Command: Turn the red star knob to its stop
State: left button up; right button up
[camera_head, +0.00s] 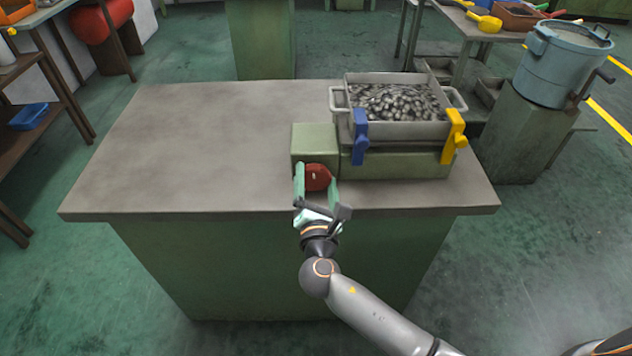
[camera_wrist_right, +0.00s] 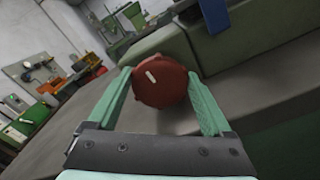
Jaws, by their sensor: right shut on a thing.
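The red star knob (camera_head: 317,177) sits on the front of a green box (camera_head: 313,138) on the bench. A pale mark shows on its face. My right gripper (camera_head: 316,186) is shut on the knob, one finger on each side. In the right wrist view the red knob (camera_wrist_right: 162,82) lies between the two green fingers of the right gripper (camera_wrist_right: 165,88), its pale mark tilted. My left gripper is not in view.
A metal tray (camera_head: 395,128) of small metal parts stands on the green machine, with a blue lever (camera_head: 360,135) and a yellow lever (camera_head: 454,134) in front. The bench top (camera_head: 215,150) is clear to the left. A blue-grey bucket (camera_head: 562,68) stands at the right.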

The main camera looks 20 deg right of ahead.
dwell(0.5)
jog(key=o, duration=1.1)
jog(key=shift+o, duration=0.2)
